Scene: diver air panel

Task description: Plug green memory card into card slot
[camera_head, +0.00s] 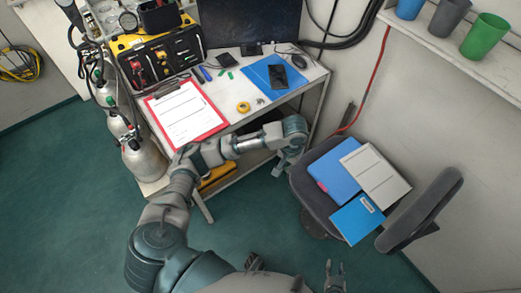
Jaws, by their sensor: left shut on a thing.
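My left arm reaches across the front of the table, and its gripper (284,166) hangs low between the table's right front edge and the chair. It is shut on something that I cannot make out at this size. Small green pieces (227,74) lie on the table near the monitor's foot; I cannot tell whether one is the green memory card. A small black device (228,59) lies behind them; I cannot tell whether it has the card slot. My right gripper (335,269) is at the bottom edge, fingers apart and empty, over the floor.
The table (262,112) holds a red clipboard (186,112), an open tool case (160,62), yellow tape (243,107), a blue folder (262,72) and a monitor (250,22). A chair (313,200) with folders stands right. Gas cylinders (143,158) stand left. Cups line a shelf (455,45).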

